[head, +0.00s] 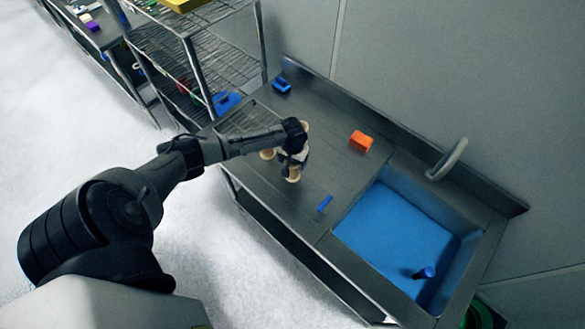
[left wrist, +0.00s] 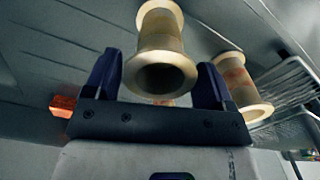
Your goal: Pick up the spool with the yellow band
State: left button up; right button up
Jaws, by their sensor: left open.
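Several cream spools stand on the dark counter. In the head view one spool (head: 267,154) is left of my left gripper (head: 291,158) and another spool (head: 292,175) is just below it; a third, partly hidden, shows above. In the left wrist view my left gripper (left wrist: 160,72) is open, with a pale spool (left wrist: 161,40) in line with the gap between its fingers. Its middle looks plain yellowish; I cannot tell a clear yellow band, or whether the fingers touch it. A spool with a reddish-orange band (left wrist: 236,82) is right of the fingers. My right gripper is not in view.
An orange block (head: 361,141) lies right of the spools, and a small blue item (head: 325,204) near the front edge. A blue sink (head: 395,235) with a faucet (head: 447,160) is to the right. A wire rack (head: 195,60) stands at the left. A wall runs behind.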

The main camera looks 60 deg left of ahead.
aim_at(294, 176)
pick_arm(q)
jog(key=shift+d+f, duration=0.1)
jog(key=shift+f, duration=1.65)
jog(key=c, duration=0.9)
